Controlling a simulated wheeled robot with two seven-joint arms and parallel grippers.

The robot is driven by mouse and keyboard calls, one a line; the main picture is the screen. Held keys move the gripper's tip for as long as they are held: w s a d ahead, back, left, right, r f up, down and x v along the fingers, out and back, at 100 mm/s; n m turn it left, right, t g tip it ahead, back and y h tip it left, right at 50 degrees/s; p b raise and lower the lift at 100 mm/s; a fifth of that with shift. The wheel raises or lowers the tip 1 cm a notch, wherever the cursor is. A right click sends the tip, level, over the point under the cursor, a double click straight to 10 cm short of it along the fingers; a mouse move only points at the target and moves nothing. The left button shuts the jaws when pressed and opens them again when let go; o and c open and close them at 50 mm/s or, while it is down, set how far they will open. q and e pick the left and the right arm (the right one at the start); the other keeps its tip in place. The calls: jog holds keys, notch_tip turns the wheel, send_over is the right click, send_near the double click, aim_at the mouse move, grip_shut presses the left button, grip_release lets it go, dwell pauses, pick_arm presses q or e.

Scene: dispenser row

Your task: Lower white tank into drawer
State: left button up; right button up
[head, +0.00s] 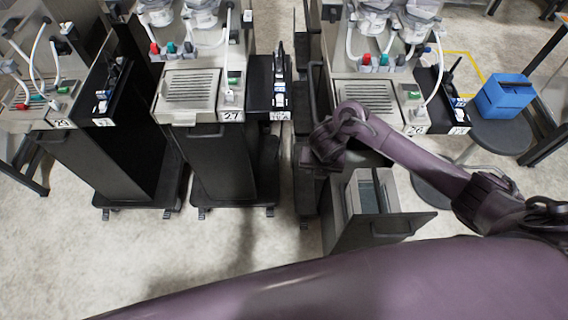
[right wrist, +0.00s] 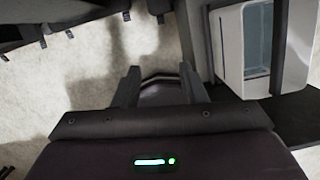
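The white tank (head: 353,194), a box with an open top and a bluish-grey inside, stands upright within the pulled-out dark drawer (head: 384,232) below unit 26. In the right wrist view the tank (right wrist: 227,44) is at the upper right, beside the dark drawer edge (right wrist: 290,115). My right gripper (right wrist: 160,78) is open, with nothing between its fingers, and is apart from the tank. In the head view its hand (head: 325,150) is to the left of and above the tank; its fingertips are not clear there. My left gripper is not in view.
Unit 27 (head: 205,95) and unit 29 (head: 45,105) stand to the left on dark wheeled bases. A blue box (head: 503,96) rests on a round stool (head: 500,135) at the right. The pale floor (head: 250,240) in front is clear.

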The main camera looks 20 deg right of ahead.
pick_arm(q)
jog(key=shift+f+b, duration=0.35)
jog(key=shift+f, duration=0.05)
pick_arm(e)
jog(key=w+a+r+m, duration=0.1)
jog(key=a+r+m, duration=0.1)
jog(key=a, duration=0.5)
jog(key=shift+w+r, duration=0.35)
jog(key=shift+r, duration=0.05)
